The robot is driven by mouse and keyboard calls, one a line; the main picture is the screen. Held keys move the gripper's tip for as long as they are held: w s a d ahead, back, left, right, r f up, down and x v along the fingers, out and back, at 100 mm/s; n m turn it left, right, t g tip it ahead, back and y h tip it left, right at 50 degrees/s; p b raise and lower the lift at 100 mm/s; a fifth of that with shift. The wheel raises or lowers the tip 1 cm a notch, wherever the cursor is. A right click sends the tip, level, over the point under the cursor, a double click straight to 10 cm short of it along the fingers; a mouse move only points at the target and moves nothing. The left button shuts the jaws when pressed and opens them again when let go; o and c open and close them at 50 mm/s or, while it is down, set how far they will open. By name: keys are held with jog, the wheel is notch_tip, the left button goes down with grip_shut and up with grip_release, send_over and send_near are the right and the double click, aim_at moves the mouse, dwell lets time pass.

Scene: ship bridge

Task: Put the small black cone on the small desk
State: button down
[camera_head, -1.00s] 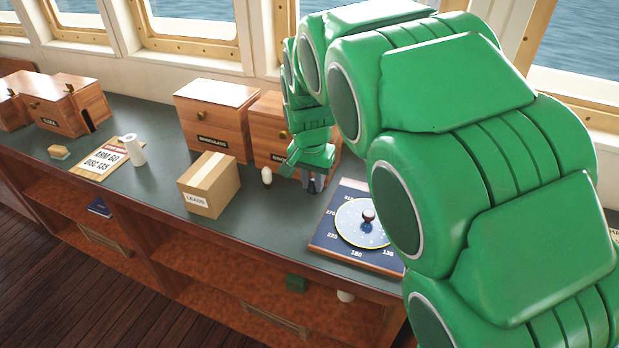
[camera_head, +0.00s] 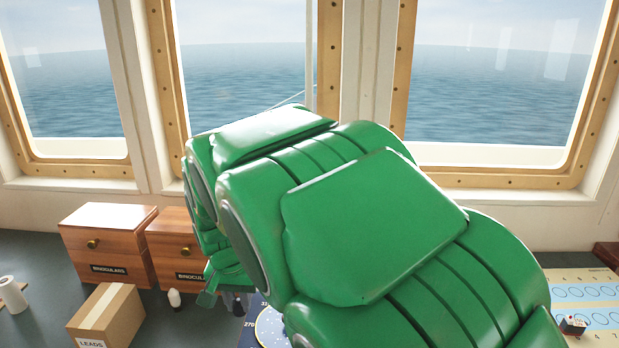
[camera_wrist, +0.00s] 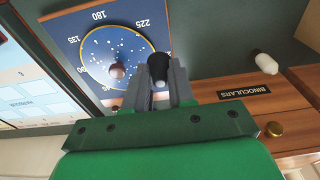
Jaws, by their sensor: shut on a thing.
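The small black cone (camera_wrist: 158,66) is held between the fingertips of my gripper (camera_wrist: 160,82) in the wrist view, with its rounded dark end pointing away from the wrist. In the head view my gripper (camera_head: 236,298) is low at the left of my green arm, near the counter, and mostly hidden by it; the cone is hard to make out there. The cone is in front of the blue star dial board (camera_wrist: 105,55) in the wrist view. No small desk can be made out in these frames.
Two wooden binoculars boxes (camera_head: 108,245) (camera_head: 172,245) stand at the back of the counter.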

jog(key=w+d+f, duration=0.3)
jog(key=w+d, duration=1.1)
jog(key=w, duration=0.1)
jog(key=w+d+f, duration=0.1)
jog(key=w+d, duration=0.1)
jog(key=d, duration=0.4)
jog(key=w+d+f, duration=0.1)
jog(key=w+d, duration=0.2)
jog(key=d, duration=0.3)
jog(key=w+d+f, duration=0.1)
jog(key=w+d, duration=0.2)
jog(key=d, duration=0.4)
jog(key=shift+f, duration=0.4)
jog(key=s+a+r, duration=0.2)
jog(key=s+a, duration=0.2)
jog(key=a, duration=0.5)
jog(key=s+a+r, duration=0.2)
jog(key=s+a, duration=0.2)
jog(key=a, duration=0.5)
jog(key=s+a+r, duration=0.3)
jog(key=s+a, duration=1.3)
jog(key=shift+s, duration=0.3)
